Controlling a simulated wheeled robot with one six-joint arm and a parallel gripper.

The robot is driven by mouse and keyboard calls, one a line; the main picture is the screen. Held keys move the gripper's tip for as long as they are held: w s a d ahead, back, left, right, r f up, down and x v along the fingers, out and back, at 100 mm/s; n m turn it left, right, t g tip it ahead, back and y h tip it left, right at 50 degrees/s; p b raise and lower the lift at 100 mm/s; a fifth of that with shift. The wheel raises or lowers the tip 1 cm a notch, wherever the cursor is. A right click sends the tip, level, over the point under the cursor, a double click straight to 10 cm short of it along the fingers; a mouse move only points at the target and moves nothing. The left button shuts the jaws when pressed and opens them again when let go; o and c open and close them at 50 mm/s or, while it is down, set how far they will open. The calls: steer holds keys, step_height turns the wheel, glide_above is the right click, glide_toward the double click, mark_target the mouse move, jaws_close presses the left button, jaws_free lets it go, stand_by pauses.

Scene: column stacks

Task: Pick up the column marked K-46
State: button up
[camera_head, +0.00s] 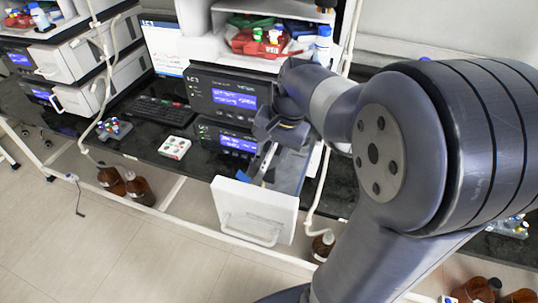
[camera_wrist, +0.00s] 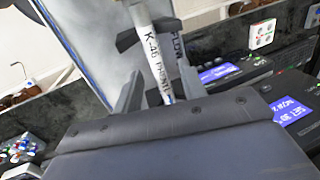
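The column marked K-46 (camera_wrist: 153,55) is a slim white tube with dark lettering, tilted in the wrist view. A dark clip-like piece (camera_wrist: 128,38) crosses it higher up. My gripper (camera_wrist: 158,88) has one finger on each side of the tube, with a gap showing on both sides, so it looks open around the column. In the head view my gripper (camera_head: 272,140) is in front of the instrument stack, by the opened compartment. A pale strip, probably the column (camera_head: 268,160), shows just below it.
A white door (camera_head: 255,210) hangs open below my gripper. Stacked instruments with blue screens (camera_head: 236,98) stand behind. Brown bottles (camera_head: 138,188) stand on the floor.

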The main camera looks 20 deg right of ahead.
steer(key=shift+c, duration=0.5)
jaws_close()
steer(key=shift+r, duration=0.1)
